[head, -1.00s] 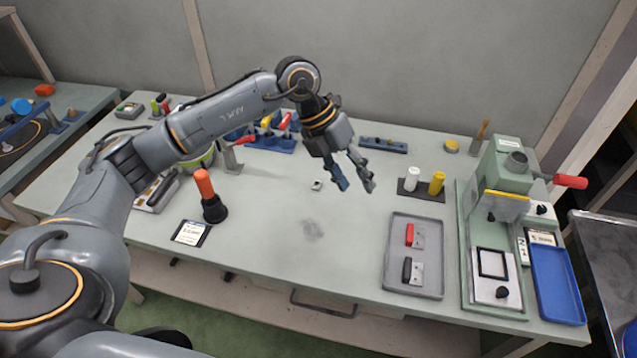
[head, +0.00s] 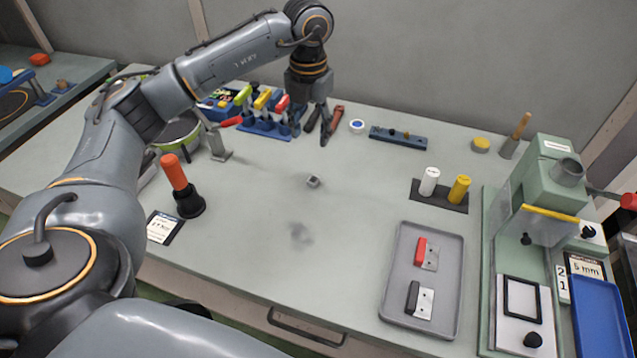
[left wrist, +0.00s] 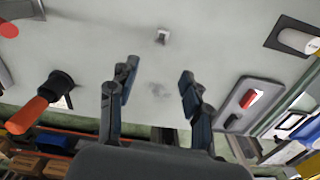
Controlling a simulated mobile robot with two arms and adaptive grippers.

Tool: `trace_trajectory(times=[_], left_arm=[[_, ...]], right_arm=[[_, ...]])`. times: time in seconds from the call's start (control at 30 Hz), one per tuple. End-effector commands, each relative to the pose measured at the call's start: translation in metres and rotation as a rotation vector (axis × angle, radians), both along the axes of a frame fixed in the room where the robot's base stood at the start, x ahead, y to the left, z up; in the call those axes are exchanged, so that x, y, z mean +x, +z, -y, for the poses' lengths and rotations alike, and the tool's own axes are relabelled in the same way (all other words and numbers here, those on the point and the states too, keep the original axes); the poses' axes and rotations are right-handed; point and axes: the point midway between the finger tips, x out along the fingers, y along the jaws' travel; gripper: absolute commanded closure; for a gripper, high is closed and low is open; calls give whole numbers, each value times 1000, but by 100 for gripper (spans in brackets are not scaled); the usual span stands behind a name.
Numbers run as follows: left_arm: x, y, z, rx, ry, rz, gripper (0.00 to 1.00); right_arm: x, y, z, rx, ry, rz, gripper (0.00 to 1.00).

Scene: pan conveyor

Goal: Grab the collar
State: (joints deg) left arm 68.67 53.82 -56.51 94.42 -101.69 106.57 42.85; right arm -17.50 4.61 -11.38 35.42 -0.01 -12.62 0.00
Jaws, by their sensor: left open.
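A small grey metal piece with a dark opening, which looks like the collar (head: 313,181), lies alone on the bare middle of the bench (head: 255,215). It also shows in the left wrist view (left wrist: 162,36), at the top middle, beyond the fingertips. My left gripper (head: 311,132) is open and empty, fingers pointing down, above the bench and behind the collar in the head view. In the left wrist view its two fingers (left wrist: 157,78) are spread wide, with only bench between them. My right gripper is not in view.
An orange-handled tool (head: 187,188) stands left of the collar. A grey tray (head: 448,285) with red and black pieces, white (head: 429,181) and yellow (head: 459,189) cylinders, and a green press (head: 553,180) are at right. Coloured-handled clamps (head: 262,127) stand near my left gripper. Bench around the collar is clear.

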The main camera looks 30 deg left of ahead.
Motion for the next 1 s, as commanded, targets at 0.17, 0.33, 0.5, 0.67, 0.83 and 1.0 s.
trace_trajectory(times=[0.17,0.33,0.5,0.67,0.83,1.0], left_arm=[[-1,-25,0,0,1,-4,51],[-1,-59,0,0,1,-6,51],[-1,-83,0,0,-1,-3,51],[0,-92,1,0,-1,-2,51],[2,-115,2,-1,0,-6,51],[3,-137,2,-1,0,-3,51]], right_arm=[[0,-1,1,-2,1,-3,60],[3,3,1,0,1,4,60],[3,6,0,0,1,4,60],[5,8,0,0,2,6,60],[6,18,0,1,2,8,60],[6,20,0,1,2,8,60]])
